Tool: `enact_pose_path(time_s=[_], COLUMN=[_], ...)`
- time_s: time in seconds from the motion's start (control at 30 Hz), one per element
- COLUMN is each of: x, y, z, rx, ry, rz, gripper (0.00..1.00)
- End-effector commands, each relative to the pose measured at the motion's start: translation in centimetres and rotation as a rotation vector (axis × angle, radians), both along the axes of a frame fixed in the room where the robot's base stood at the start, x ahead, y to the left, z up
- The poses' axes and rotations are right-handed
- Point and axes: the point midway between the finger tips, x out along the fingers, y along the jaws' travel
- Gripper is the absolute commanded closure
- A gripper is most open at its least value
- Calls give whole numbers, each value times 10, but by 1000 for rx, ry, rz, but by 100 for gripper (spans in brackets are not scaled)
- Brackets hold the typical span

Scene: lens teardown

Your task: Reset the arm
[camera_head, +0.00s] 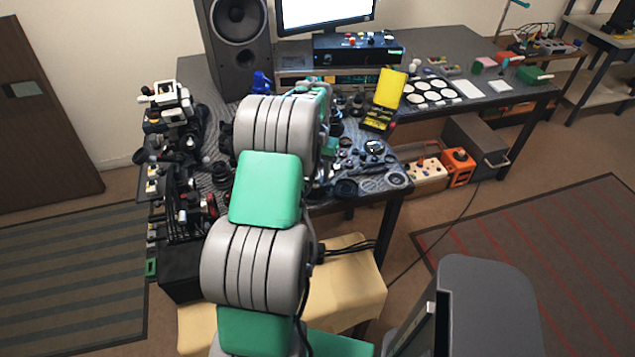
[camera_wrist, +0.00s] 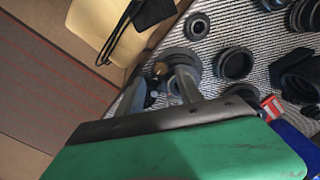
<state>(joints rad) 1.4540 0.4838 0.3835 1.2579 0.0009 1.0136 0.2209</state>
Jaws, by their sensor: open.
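My arm (camera_head: 268,190) rises through the middle of the head view and reaches over the cluttered workbench. Its own links hide the gripper there. In the wrist view my gripper (camera_wrist: 162,90) has its two grey fingers apart, just above the bench edge. Nothing shows held between them. A round dark lens part (camera_wrist: 178,64) lies just beyond the fingertips. I cannot tell whether the fingers touch anything.
Lens rings (camera_wrist: 236,64) and other dark parts crowd the textured mat (camera_wrist: 185,33). A yellow open case (camera_head: 388,92), speaker (camera_head: 236,38) and monitor (camera_head: 325,12) stand behind. A cream-covered stool (camera_head: 350,285) is in front. Floor at left is clear.

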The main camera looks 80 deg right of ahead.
Motion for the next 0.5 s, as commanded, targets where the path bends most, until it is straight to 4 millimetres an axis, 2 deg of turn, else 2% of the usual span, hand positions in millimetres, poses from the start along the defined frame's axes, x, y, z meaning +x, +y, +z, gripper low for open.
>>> enact_pose_path(time_s=[0.1, 0.2, 0.5], x=[0, -1, -2], y=[0, 0, 1], z=[20, 31, 34], rx=[-2, 1, 2], ry=[0, 0, 1], rz=[0, -1, -2], gripper=[57, 57, 57])
